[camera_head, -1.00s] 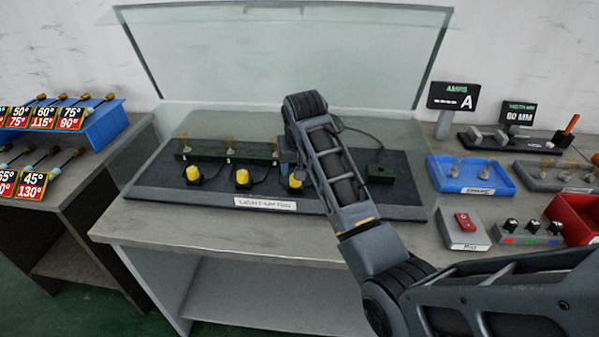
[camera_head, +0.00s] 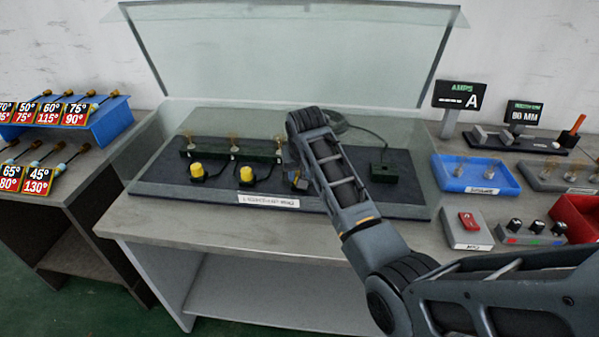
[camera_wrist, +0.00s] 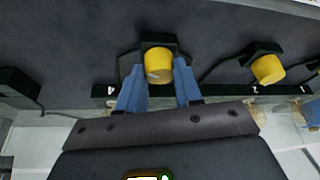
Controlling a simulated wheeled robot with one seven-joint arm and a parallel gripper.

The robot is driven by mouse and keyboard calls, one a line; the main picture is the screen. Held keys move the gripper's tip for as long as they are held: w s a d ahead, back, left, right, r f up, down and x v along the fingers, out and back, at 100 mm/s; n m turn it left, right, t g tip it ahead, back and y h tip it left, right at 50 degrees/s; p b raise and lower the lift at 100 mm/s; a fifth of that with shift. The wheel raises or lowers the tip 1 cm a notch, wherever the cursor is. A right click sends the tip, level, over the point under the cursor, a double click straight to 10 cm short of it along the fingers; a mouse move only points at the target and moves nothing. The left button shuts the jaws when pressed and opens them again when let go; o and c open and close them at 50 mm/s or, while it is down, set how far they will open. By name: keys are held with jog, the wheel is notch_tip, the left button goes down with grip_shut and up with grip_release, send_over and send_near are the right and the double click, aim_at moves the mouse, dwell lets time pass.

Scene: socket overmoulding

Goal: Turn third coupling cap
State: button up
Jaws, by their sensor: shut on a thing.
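The third yellow coupling cap (camera_wrist: 158,65) sits in its dark holder in the wrist view. My gripper (camera_wrist: 159,80) has its two blue fingers on either side of this cap and is shut on it. In the head view my gripper (camera_head: 297,181) is at the third holder, where the fingers and arm hide most of the cap. The other two caps, the left one (camera_head: 197,172) and the middle one (camera_head: 247,174), stand in their holders on the dark mat. The middle cap also shows in the wrist view (camera_wrist: 268,69).
A green rail (camera_head: 220,153) with several small bulbs stands behind the caps. Black cables lie between the holders. A raised glass lid (camera_head: 290,50) stands over the rig. A green block (camera_head: 383,172) and blue tray (camera_head: 475,176) are to the right.

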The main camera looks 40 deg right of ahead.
jog(key=c, duration=0.5)
jog(key=shift+o, duration=0.2)
